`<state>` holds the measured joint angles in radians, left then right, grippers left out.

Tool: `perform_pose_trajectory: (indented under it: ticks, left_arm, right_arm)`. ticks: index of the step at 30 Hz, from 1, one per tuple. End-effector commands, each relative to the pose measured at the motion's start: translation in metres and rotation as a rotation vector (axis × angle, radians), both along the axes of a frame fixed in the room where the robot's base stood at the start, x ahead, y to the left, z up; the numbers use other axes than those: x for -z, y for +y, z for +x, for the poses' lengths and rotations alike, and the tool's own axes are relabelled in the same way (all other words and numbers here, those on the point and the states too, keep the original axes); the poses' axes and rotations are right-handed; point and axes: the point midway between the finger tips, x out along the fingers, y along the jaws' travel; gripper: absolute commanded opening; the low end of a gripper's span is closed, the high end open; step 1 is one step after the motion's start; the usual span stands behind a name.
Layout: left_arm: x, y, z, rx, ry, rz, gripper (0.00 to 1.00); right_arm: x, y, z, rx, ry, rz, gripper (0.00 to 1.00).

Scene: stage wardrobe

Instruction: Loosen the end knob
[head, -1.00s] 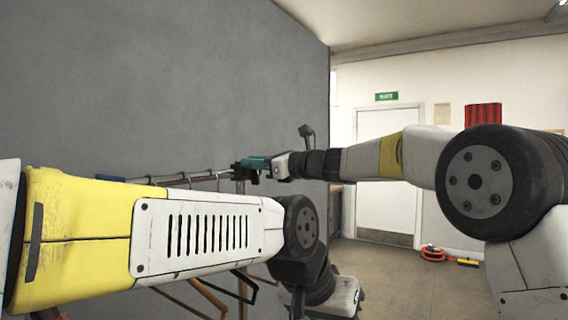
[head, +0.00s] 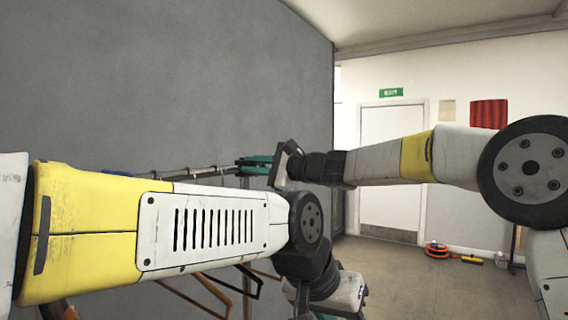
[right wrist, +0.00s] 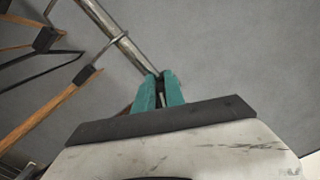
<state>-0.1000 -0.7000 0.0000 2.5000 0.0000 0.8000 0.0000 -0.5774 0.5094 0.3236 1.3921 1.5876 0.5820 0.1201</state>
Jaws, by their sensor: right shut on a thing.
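The metal rail (head: 205,172) runs along the grey wall to my right gripper (head: 250,163). In the right wrist view the rail (right wrist: 125,45) ends at the teal fingers of this gripper (right wrist: 160,88). They are shut on a small dark piece at the rail's end, which I take to be the end knob (right wrist: 168,76); the fingers hide most of it. In the head view the knob cannot be made out. My left gripper (head: 340,316) shows only in part at the bottom edge, below its wrist; its fingertips are cut off.
Wooden and black hangers (head: 205,290) hang under the rail, behind my left forearm; they also show in the right wrist view (right wrist: 55,105). The grey wall (head: 200,80) is close behind the rail. Open floor (head: 400,275) lies to the right, with an orange reel (head: 437,250) near the door.

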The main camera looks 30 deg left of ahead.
Motion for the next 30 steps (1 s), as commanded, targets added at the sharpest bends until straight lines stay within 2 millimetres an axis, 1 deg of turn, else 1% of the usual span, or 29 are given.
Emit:
perform_pose_trajectory:
  ticks: [1,9,15,22,30]
  left_arm:
    - [0.0,0.0,0.0,0.0,0.0,0.0,0.36]
    - [0.0,0.0,0.0,0.0,0.0,0.0,0.36]
    - [0.0,0.0,0.0,0.0,0.0,0.0,0.36]
    - [0.0,0.0,0.0,0.0,0.0,0.0,0.36]
    - [0.0,0.0,0.0,0.0,0.0,0.0,0.36]
  right_arm:
    - [0.0117,-0.0025,0.0091,0.017,-0.032,-0.018,0.0]
    - [0.0162,-0.0032,0.009,0.019,-0.251,-0.037,0.0]
    - [0.0182,-0.0033,0.009,0.019,-0.365,-0.045,0.0]
    - [0.0188,-0.0036,0.0097,0.021,-0.436,-0.051,0.0]
    - [0.0175,-0.0038,0.0098,0.023,-0.459,-0.05,0.0]
